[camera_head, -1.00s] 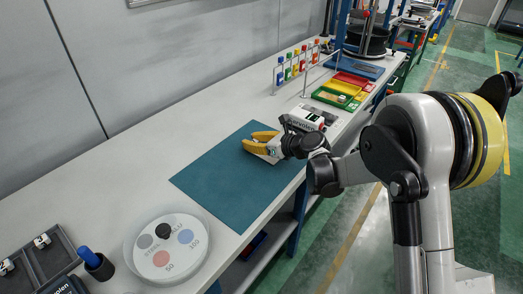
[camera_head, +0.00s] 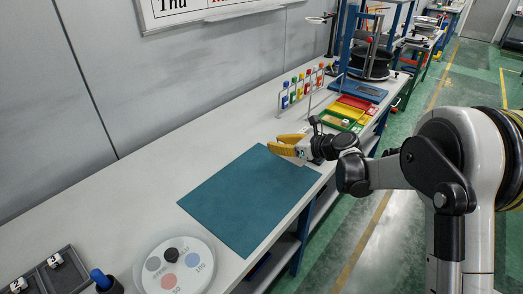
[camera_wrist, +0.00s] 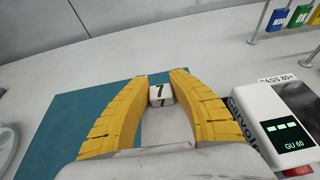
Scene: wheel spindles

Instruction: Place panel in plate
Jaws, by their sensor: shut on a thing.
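My gripper (camera_wrist: 161,88) has yellow fingers shut on a small white block (camera_wrist: 161,95) marked 7 on two faces. In the head view my gripper (camera_head: 268,147) is at the far right corner of the teal mat (camera_head: 235,200); the block is hidden there. A dark compartmented tray (camera_head: 66,279) at the bottom left holds small white blocks marked 2 (camera_head: 19,285) and 3 (camera_head: 54,260). A round white plate (camera_head: 206,246) with grey, black, red and blue spots lies in front of the mat. I cannot tell which thing is the panel.
A white meter (camera_wrist: 268,110) with a lit display stands right of my gripper. Colored tags (camera_head: 301,85) hang on a stand behind. Red, yellow and green trays (camera_head: 345,113) lie further back. A cup with a blue pen (camera_head: 101,280) is beside the dark tray. The mat is bare.

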